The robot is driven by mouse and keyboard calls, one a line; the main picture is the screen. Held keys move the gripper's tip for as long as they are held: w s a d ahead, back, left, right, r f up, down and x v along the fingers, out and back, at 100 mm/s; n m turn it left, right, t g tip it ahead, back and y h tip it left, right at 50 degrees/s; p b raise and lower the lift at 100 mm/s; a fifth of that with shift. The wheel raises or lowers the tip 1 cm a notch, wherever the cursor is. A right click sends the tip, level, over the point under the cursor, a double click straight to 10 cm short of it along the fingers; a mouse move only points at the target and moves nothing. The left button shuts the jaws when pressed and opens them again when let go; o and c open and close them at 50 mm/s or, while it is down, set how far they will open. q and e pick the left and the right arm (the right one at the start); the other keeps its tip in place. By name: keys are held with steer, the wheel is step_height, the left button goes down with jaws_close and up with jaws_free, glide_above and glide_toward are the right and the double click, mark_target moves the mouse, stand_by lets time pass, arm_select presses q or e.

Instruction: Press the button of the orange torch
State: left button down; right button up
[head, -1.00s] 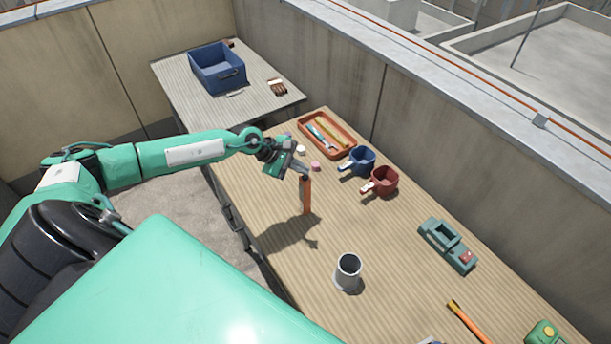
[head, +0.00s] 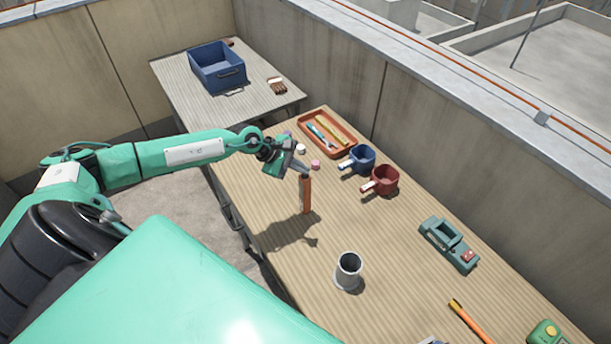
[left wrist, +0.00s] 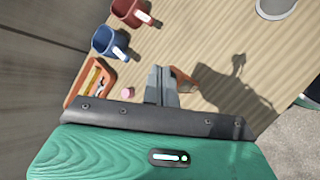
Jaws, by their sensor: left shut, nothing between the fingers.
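The orange torch (head: 307,196) stands upright on the wooden table, near its left edge. It also shows in the left wrist view (left wrist: 184,79), partly hidden behind the fingers. My left gripper (head: 303,172) is shut and empty. Its fingertips are at the top end of the torch. In the left wrist view the shut fingers (left wrist: 160,72) point down beside the orange of the torch. I cannot tell whether they touch it. The button is not clearly visible. My right gripper is not in view.
A grey cup (head: 348,270) stands in front of the torch. A blue mug (head: 362,159), a red mug (head: 385,181) and an orange tray (head: 343,150) with pens lie behind. A teal tool (head: 437,237) is to the right. The table around the torch is clear.

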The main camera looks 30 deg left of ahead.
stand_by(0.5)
arm_select(q)
steer(key=shift+r, duration=0.35)
steer(key=shift+r+p, duration=0.7)
steer(key=shift+r, duration=0.75)
step_height(320, 180, up, 3)
steer(key=shift+r+p, duration=0.1)
steer(key=shift+p, duration=0.45)
steer(key=shift+a, duration=0.1)
